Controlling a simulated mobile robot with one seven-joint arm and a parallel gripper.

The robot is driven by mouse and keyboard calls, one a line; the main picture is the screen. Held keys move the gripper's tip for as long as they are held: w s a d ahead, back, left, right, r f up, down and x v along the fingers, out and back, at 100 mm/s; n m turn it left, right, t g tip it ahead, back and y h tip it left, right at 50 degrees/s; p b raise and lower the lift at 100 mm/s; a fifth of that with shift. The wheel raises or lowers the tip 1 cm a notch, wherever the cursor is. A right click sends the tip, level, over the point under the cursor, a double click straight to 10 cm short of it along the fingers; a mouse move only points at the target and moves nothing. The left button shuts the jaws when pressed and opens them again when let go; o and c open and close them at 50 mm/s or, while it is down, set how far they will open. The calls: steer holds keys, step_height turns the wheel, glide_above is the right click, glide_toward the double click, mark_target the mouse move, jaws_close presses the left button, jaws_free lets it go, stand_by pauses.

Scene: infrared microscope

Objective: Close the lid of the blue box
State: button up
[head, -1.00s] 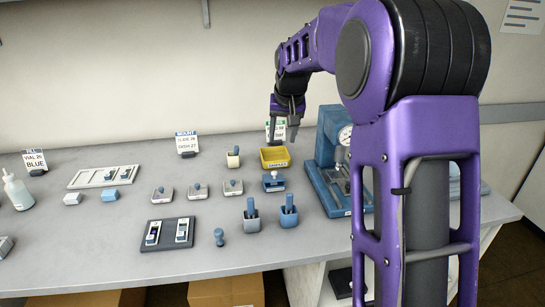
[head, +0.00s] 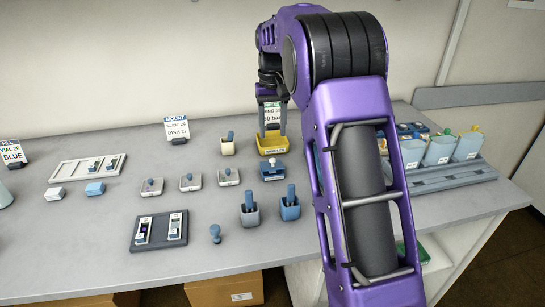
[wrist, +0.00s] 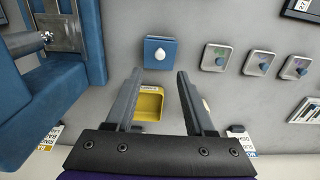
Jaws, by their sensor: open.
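A small dark-blue box (head: 273,170) with a knob on top and a pale label on its front stands on the bench, just in front of the yellow tray. In the wrist view the blue box (wrist: 160,52) shows from above as a blue square with a white knob, just beyond the fingertips. I cannot tell how its lid sits. My gripper (head: 271,132) hangs over the yellow tray, behind the blue box. In the wrist view my gripper (wrist: 160,74) is open, with nothing between its fingers, and apart from the box.
The yellow tray (head: 271,145) lies under my gripper. A large blue press (wrist: 45,100) stands close on the left in the wrist view. Several small grey dishes (head: 190,182) lie left of the box. Two holders (head: 290,210) with blue handles stand in front. Blue-grey bins (head: 439,150) stand at the right.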

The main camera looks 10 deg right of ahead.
mark_target(273, 159)
step_height(273, 159, down, 9)
steer(key=shift+r+b, duration=0.1)
steer(key=shift+b, duration=0.35)
jaws_close()
